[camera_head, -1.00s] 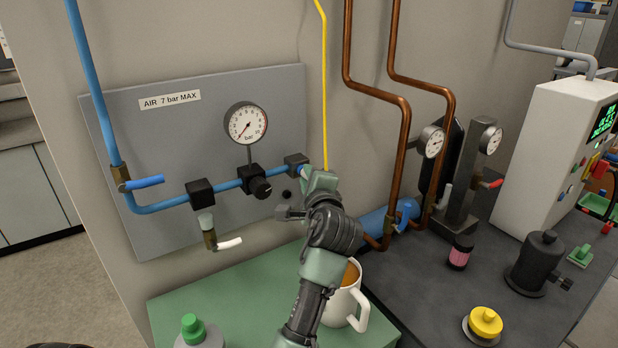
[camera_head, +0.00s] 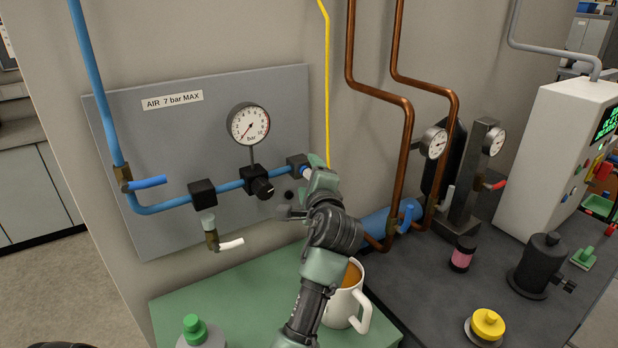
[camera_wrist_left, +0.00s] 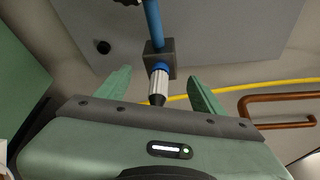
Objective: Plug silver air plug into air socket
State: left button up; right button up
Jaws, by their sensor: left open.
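The air socket is a black block (camera_head: 297,160) at the right end of the blue pipe on the grey panel; it also shows in the left wrist view (camera_wrist_left: 159,57). The silver air plug (camera_wrist_left: 158,84) has a ribbed silver body and a dark tail. It is in line with the socket, and a blue ring lies between its body and the block, with no visible gap. In the head view only a small pale part of the plug (camera_head: 306,172) shows beside my gripper. My left gripper (camera_wrist_left: 160,80) is open, its fingers on either side of the plug and apart from it.
A pressure gauge (camera_head: 248,124) and a black knob (camera_head: 262,188) are left of the socket. A yellow hose (camera_head: 326,85) hangs behind my gripper. A white mug (camera_head: 343,305) stands below my arm on the green bench (camera_head: 240,298). Copper pipes (camera_head: 408,130) run to the right.

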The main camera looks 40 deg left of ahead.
pick_arm(q)
jog(key=shift+d, duration=0.1)
dwell(0.3)
jog(key=p+v, duration=0.2)
jog(key=v, duration=0.3)
dwell(0.4)
